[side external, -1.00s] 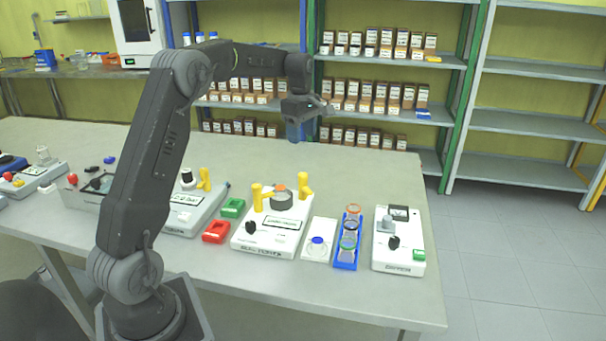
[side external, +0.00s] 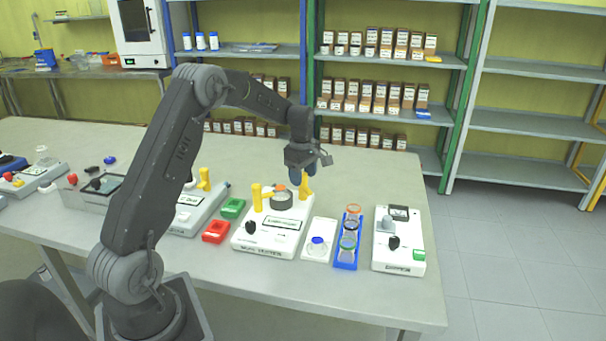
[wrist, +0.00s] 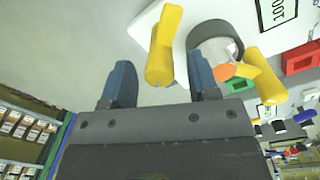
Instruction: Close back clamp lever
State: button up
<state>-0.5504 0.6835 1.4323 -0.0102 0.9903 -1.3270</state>
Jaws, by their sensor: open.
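The white reactor station (side external: 265,240) stands on the table with two upright yellow clamp levers. The back lever (side external: 306,188) is at its far right, and the front lever (side external: 256,196) is at its left. A dark round part with an orange top (side external: 281,197) lies between them. My gripper (side external: 297,184) is open and points down just above the back lever. In the wrist view, the back lever (wrist: 164,45) shows between the two blue fingers of my gripper (wrist: 160,66), with gaps on both sides. The front lever (wrist: 262,75) lies right of the right finger.
Red (side external: 216,231) and green (side external: 233,208) trays lie left of the station. A small white plate with a blue-capped vial (side external: 317,246), a blue rack (side external: 346,257) and another white device (side external: 399,255) stand to its right. The table behind is clear.

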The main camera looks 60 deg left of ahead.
jog(key=shift+c, duration=0.5)
jog(key=c, duration=0.8)
jog(key=m, duration=0.4)
jog(key=shift+m, duration=0.3)
jog(key=m, duration=0.4)
jog(key=shift+m, duration=0.3)
jog(key=m, duration=0.4)
jog(key=shift+r+h, duration=0.1)
jog(key=shift+h, duration=0.2)
jog(key=shift+m, duration=2.4)
